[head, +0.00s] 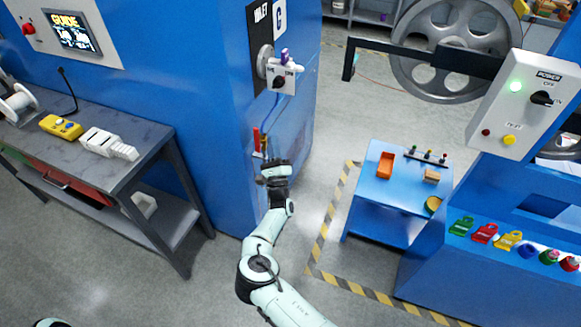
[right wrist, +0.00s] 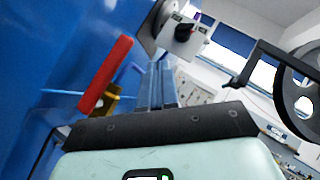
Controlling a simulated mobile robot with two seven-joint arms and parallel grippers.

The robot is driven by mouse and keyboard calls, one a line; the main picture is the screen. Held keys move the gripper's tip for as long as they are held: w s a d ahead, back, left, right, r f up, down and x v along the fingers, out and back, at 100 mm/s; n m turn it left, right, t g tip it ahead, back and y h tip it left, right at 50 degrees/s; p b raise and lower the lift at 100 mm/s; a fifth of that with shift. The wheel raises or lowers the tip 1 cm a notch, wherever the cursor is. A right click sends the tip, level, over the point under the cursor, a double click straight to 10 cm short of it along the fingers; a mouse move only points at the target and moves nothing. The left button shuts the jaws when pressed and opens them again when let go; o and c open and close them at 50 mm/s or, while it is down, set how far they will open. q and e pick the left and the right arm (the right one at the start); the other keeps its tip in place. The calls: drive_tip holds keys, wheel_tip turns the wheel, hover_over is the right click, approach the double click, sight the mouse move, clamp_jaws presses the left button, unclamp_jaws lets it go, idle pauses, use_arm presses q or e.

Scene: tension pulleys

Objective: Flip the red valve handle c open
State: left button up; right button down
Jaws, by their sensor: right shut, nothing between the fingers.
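The red valve handle c (head: 257,140) stands nearly upright on the side of the blue machine, below a panel marked C (head: 280,15). In the right wrist view the red handle (right wrist: 105,76) is a long slanted bar left of my fingers, with a brass-yellow valve body (right wrist: 100,104) at its lower end. My right gripper (head: 266,166) is just below and beside the handle in the head view. In the right wrist view its fingers (right wrist: 158,84) are together and empty, apart from the handle. My left gripper is not in view.
A grey switch box (head: 284,77) with a black knob sits above the valve. A workbench (head: 150,150) stands at the left. A small blue table (head: 385,205) with parts stands at the right, edged by striped floor tape. Open floor lies between.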

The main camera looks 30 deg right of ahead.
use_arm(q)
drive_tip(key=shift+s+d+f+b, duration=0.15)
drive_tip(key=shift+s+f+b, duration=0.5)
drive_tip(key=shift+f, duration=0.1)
use_arm(e)
drive_tip(key=s, duration=1)
drive_tip(key=shift+s+a, duration=0.15)
drive_tip(key=shift+a, duration=0.15)
drive_tip(key=shift+f, duration=0.1)
